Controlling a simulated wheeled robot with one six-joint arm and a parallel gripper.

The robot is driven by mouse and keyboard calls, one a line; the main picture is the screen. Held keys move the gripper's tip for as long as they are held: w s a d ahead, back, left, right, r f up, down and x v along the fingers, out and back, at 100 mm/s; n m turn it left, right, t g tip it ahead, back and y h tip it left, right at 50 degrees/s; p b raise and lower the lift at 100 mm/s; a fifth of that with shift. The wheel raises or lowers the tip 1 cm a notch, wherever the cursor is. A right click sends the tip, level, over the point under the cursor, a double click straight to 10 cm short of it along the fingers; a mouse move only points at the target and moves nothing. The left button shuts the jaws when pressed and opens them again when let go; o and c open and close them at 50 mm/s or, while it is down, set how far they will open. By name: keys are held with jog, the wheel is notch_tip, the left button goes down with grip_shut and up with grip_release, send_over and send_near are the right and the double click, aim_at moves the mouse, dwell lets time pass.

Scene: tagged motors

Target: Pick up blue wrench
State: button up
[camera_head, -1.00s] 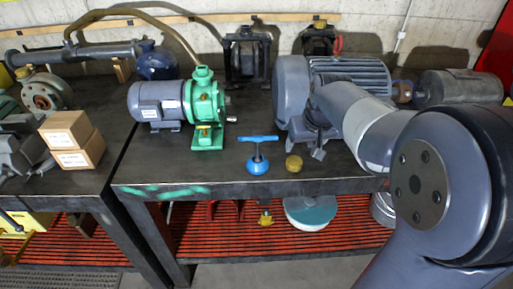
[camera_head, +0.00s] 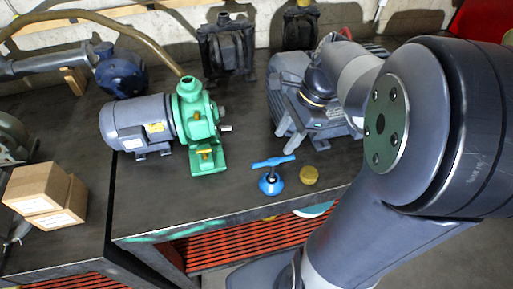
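The blue wrench (camera_head: 271,181) is a T-shaped tool with a round blue base and a crossbar on top. It stands upright near the front edge of the dark workbench (camera_head: 232,196). My gripper (camera_head: 284,141) is up and behind it in the picture, in front of the large grey motor (camera_head: 288,66). Its two grey fingers look spread apart, with nothing seen between them. It is clear of the wrench. My arm hides much of the right side of the bench.
A brass-coloured cap (camera_head: 309,175) lies just right of the wrench. A green pump (camera_head: 200,126) with a grey-blue motor (camera_head: 138,122) stands to the left. Cardboard boxes (camera_head: 40,190) sit on the left bench. Bare bench top lies left of the wrench.

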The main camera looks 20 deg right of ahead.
aim_at(274, 159)
jog(key=x, duration=0.5)
jog(key=shift+f, duration=0.15)
jog(key=shift+x, duration=2.75)
jog(key=shift+s+d, duration=0.1)
jog(key=shift+d, duration=0.05)
grip_shut()
